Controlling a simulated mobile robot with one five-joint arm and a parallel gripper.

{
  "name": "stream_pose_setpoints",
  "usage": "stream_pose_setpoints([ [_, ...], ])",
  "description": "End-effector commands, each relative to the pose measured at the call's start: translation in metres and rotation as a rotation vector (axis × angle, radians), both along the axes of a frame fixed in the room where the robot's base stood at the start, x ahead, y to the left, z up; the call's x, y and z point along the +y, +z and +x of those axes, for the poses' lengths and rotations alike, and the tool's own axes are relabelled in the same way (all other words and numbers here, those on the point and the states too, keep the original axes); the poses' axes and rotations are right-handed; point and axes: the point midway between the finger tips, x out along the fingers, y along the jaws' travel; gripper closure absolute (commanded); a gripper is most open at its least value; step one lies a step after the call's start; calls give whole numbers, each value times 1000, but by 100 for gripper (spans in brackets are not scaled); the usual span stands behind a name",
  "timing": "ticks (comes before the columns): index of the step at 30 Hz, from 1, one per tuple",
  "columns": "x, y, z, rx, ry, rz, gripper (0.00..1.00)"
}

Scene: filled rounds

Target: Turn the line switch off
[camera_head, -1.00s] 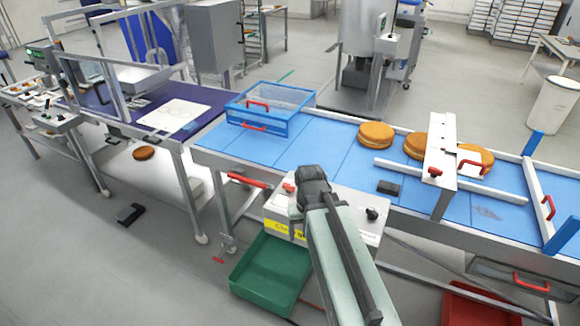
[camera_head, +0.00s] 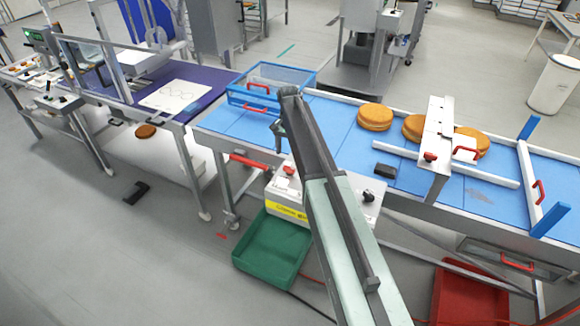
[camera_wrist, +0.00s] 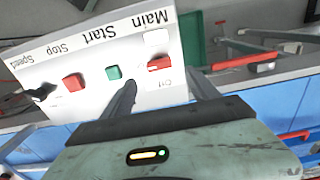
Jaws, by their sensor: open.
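The white control panel (camera_wrist: 120,45) fills the upper left of the wrist view, upside down, with the words Main, Start, Stop and Speed. Under Main is a red switch (camera_wrist: 160,64) beside a pale plate; its position is not clear to me. A green button (camera_wrist: 113,73), a red button (camera_wrist: 73,82) and a black knob (camera_wrist: 42,92) sit along the same row. My gripper (camera_wrist: 163,90) is open and empty, its two fingers apart near the switch end of the panel. In the head view my arm hides the panel's middle; its box (camera_head: 283,187) shows beside the arm.
A blue conveyor (camera_head: 335,130) runs behind the panel, with brown rounds (camera_head: 375,117), a blue mesh crate (camera_head: 270,88) and a white gate (camera_head: 437,145). A green bin (camera_head: 270,250) and a red bin (camera_head: 465,295) stand below.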

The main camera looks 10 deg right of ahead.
Motion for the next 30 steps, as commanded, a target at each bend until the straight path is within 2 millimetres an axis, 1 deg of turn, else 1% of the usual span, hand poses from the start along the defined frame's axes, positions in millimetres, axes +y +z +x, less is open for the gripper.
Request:
stream_pose_setpoints([
  [5,0,-13,-1,0,1,0,31],
  [8,-1,-28,-1,-1,2,-1,31],
  [15,-1,-70,-1,-1,2,-1,31],
  [17,-1,-76,-1,-1,2,-1,31],
  [20,-1,-80,-1,-1,2,-1,31],
  [27,-2,-78,-1,-1,2,-1,31],
  [29,-2,-78,-1,-1,2,-1,48],
  [30,-2,-78,-1,-1,2,-1,59],
])
